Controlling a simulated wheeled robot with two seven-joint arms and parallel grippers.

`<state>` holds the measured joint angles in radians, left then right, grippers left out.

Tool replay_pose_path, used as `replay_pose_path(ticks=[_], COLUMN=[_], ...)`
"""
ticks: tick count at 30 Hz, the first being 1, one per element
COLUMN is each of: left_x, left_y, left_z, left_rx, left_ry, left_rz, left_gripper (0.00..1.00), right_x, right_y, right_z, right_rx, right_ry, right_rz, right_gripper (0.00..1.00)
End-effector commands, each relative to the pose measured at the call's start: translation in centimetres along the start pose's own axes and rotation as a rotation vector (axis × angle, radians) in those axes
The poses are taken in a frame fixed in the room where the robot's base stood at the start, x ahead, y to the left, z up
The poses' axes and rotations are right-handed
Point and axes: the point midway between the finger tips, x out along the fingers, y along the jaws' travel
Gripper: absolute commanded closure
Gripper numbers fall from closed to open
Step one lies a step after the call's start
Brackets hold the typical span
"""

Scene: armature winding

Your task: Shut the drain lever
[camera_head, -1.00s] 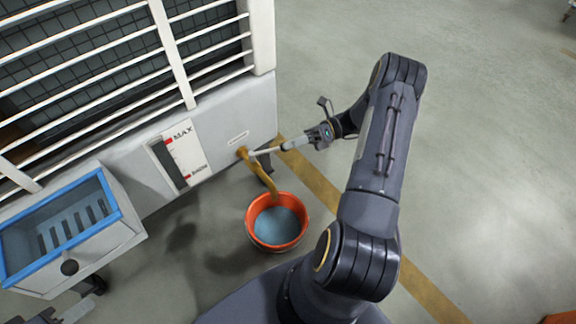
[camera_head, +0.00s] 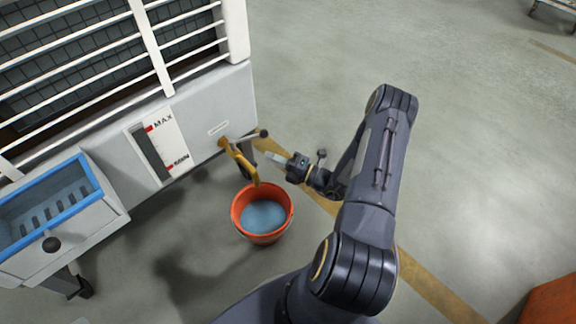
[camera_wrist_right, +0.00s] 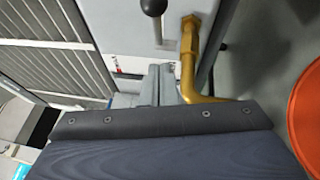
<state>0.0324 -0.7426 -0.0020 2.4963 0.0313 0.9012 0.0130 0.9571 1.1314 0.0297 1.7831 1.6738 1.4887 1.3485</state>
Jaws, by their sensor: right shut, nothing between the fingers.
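The drain lever (camera_head: 248,136) is a thin rod with a dark knob. It sticks out to the right from the brass drain pipe (camera_head: 242,161) at the lower corner of the white machine. My right gripper (camera_head: 275,157) is shut and empty, just below and right of the lever knob, apart from it. In the right wrist view, the lever (camera_wrist_right: 157,29) shows at the top with its black knob, above the shut fingertips (camera_wrist_right: 165,70); the brass pipe (camera_wrist_right: 188,60) is beside them. My left gripper is not in view.
An orange bucket (camera_head: 240,217) with bluish liquid stands under the pipe's end. A blue-rimmed tray box (camera_head: 75,232) stands at left. A level gauge marked MAX and MIN (camera_head: 160,147) is on the machine. Floor to the right is mostly clear; an orange object (camera_head: 553,302) is at lower right.

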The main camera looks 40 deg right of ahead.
Motion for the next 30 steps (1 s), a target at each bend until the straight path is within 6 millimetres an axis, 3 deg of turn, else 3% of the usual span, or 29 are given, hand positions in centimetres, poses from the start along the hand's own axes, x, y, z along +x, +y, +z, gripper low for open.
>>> replay_pose_path(ticks=[3, 9, 25, 30], left_x=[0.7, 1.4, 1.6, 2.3], left_y=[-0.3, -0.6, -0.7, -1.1], left_z=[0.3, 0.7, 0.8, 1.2], left_rx=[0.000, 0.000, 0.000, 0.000], left_ry=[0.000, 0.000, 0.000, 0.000], left_rz=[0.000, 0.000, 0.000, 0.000], left_gripper=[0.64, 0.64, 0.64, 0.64], right_x=[2.5, 4.2, 4.9, 5.2], right_y=[-0.2, -0.1, 0.0, -0.3], right_z=[-0.1, 2.2, 3.0, 3.8], right_rx=[-0.001, -0.007, -0.003, 0.004], right_ry=[0.004, 0.002, 0.005, 0.083], right_rz=[0.002, 0.000, 0.001, 0.019], right_gripper=[1.00, 1.00, 1.00, 1.00])
